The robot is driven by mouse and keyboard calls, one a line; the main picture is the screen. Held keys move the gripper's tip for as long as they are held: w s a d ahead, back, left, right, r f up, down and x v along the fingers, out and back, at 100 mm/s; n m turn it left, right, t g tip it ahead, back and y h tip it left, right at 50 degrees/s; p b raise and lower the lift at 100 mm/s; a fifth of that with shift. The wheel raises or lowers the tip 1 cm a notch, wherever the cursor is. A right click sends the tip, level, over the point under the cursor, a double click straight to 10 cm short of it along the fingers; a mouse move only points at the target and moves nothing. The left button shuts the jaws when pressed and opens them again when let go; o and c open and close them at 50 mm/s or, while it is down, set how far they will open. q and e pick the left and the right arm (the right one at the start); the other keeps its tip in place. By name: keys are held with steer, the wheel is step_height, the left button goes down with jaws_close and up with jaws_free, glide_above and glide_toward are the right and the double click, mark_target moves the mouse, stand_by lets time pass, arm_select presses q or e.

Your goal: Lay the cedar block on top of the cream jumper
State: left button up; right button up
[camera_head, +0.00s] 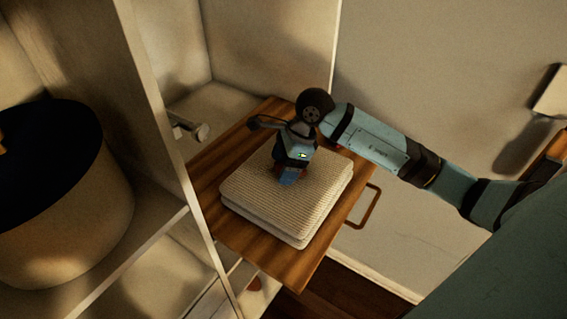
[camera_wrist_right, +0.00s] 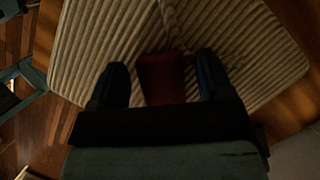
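The cream jumper (camera_head: 252,198) is a folded, ribbed stack lying on a wooden board in the head view. Its ribbed top fills much of the right wrist view (camera_wrist_right: 95,50). My right gripper (camera_head: 289,180) points down over the middle of the jumper. In the right wrist view the cedar block (camera_wrist_right: 162,80), reddish brown with a pale cord at its far end, is between the two fingers of this gripper (camera_wrist_right: 164,78). A narrow gap shows on each side of it. The block appears to rest on the jumper, though contact beneath is hidden. My left gripper is out of view.
The wooden board (camera_head: 222,232) has a loop handle (camera_head: 366,210) at its right edge. A pale shelf unit (camera_head: 160,110) rises on the left, holding a large cream container (camera_head: 75,225) with a dark top. A plain wall is behind on the right.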

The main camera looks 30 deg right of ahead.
steer(key=shift+r, duration=0.1)
steer(key=shift+r, duration=0.2)
steer(key=b+v, duration=0.1)
steer(key=v, duration=1)
steer(key=shift+d+r, duration=0.3)
steer(key=shift+s, duration=0.1)
